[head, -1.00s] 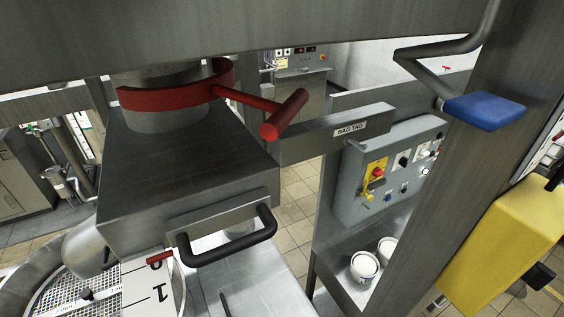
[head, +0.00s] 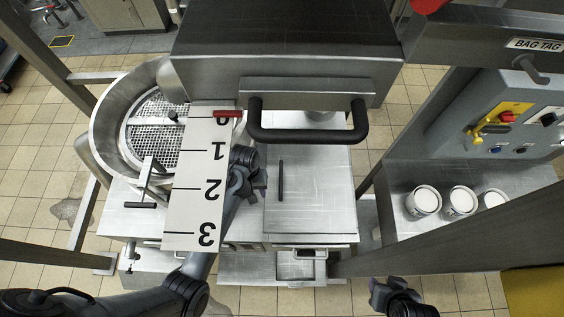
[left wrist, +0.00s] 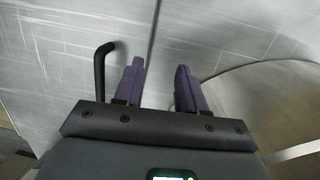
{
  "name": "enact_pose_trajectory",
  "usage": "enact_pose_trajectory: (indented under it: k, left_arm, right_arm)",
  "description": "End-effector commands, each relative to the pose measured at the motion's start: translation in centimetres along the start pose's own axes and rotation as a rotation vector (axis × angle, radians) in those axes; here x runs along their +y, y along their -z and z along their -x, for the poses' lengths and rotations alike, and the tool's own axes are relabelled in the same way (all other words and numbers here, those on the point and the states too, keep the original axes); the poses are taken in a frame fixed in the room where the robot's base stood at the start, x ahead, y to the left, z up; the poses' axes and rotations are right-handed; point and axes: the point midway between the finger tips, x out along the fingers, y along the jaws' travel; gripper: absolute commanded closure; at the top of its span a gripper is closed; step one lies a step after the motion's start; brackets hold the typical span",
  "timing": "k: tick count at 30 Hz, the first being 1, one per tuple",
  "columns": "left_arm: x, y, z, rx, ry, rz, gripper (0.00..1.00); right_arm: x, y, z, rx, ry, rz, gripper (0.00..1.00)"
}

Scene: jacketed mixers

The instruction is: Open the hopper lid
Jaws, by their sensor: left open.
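A flat grey metal lid (head: 318,195) with a thin black bar handle (head: 280,180) lies closed in the middle of the head view. My left gripper (head: 248,165) is just left of this handle, partly hidden by the white scale plate. In the left wrist view my left gripper (left wrist: 158,75) is open, with two purple fingers and nothing between them. The black handle (left wrist: 101,72) stands to the left of the fingers, outside them, over the grey metal surface (left wrist: 60,60). Only a dark part of my right arm shows at the bottom of the head view; its fingers do not show.
The scale plate (head: 197,190) and a large box with a black pull handle (head: 307,136) hang over the work area. A round mesh-covered bowl (head: 107,130) is at left. Several white tubs (head: 423,201) stand on the right shelf, below the control box (head: 515,125).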

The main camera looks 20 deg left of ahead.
Motion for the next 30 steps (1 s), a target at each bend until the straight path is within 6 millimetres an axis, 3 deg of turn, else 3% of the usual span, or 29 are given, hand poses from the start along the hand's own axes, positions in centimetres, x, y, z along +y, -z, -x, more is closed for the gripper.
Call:
enact_pose_trajectory:
  k: [1, 6, 11, 17, 30]
  left_arm:
    - [1.7, 1.8, 1.6, 0.022, -0.028, -0.003, 0.6]
    - [5.2, 5.6, 6.5, 0.102, -0.091, -0.017, 0.6]
    - [6.6, 7.2, 8.8, 0.144, -0.113, -0.027, 0.6]
    - [6.9, 7.6, 7.3, 0.149, -0.114, -0.028, 0.6]
    - [7.6, 8.7, 0.7, 0.151, -0.114, -0.028, 0.6]
  right_arm:
    - [0.0, -0.1, -0.1, -0.001, 0.0, 0.001, 0.6]
    - [0.0, -0.1, -0.2, -0.001, 0.0, 0.001, 0.6]
    - [0.0, -0.1, -0.2, -0.002, 0.0, 0.001, 0.6]
    - [0.0, 0.0, 0.1, -0.002, 0.0, 0.001, 0.6]
    - [0.0, 0.2, 0.8, -0.001, 0.0, 0.001, 0.6]
